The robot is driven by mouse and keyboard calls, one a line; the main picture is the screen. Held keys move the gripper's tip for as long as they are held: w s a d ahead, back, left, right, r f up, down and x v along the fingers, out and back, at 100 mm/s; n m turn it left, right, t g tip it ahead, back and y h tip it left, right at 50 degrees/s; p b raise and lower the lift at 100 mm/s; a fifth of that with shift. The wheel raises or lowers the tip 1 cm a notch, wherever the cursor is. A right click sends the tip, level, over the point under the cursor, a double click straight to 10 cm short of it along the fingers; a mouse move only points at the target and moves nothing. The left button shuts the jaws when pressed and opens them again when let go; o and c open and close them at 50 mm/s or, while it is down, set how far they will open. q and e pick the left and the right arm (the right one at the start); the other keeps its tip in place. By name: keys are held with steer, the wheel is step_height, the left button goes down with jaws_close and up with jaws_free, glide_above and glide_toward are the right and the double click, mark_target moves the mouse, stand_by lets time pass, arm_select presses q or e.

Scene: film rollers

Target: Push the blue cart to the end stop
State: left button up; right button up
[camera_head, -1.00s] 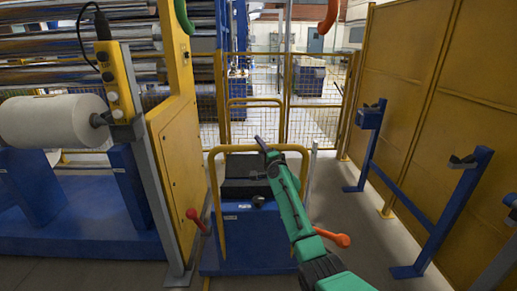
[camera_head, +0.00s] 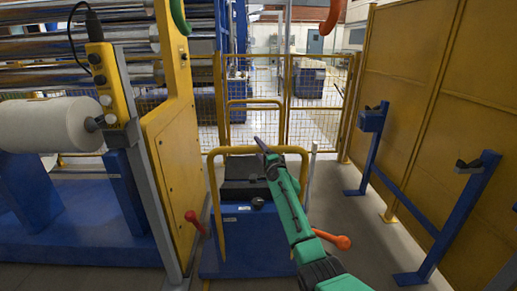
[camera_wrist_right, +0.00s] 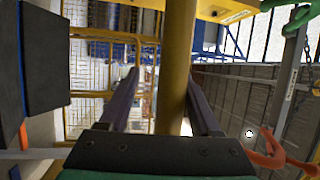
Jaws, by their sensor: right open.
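The blue cart (camera_head: 250,235) stands upright on the floor in front of me in the head view, with a yellow hoop handle (camera_head: 212,195) and a dark top. My green right arm reaches over it from the lower right. My right gripper (camera_head: 262,145) is at the top bar of the handle. In the right wrist view the yellow bar (camera_wrist_right: 177,60) runs between the two spread fingers of the right gripper (camera_wrist_right: 160,95), closer to the right finger. A firm grip does not show. My left gripper is not in view. I cannot clearly make out the end stop.
A yellow machine panel (camera_head: 172,150) is close on the cart's left, with a white roll (camera_head: 45,124) beyond. Blue stands (camera_head: 462,205) line the yellow wall (camera_head: 415,90) on the right. A yellow mesh fence (camera_head: 315,105) closes the far end. Floor shows ahead of the cart.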

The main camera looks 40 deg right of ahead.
steer(key=shift+r, duration=0.15)
steer(key=shift+s+a, duration=0.1)
steer(key=shift+s, duration=0.05)
steer(key=shift+s+a+p, duration=0.15)
steer(key=shift+s+p, duration=0.2)
steer(key=v, duration=1.3)
steer(key=shift+s+f+p, duration=0.25)
steer(key=shift+p, duration=0.15)
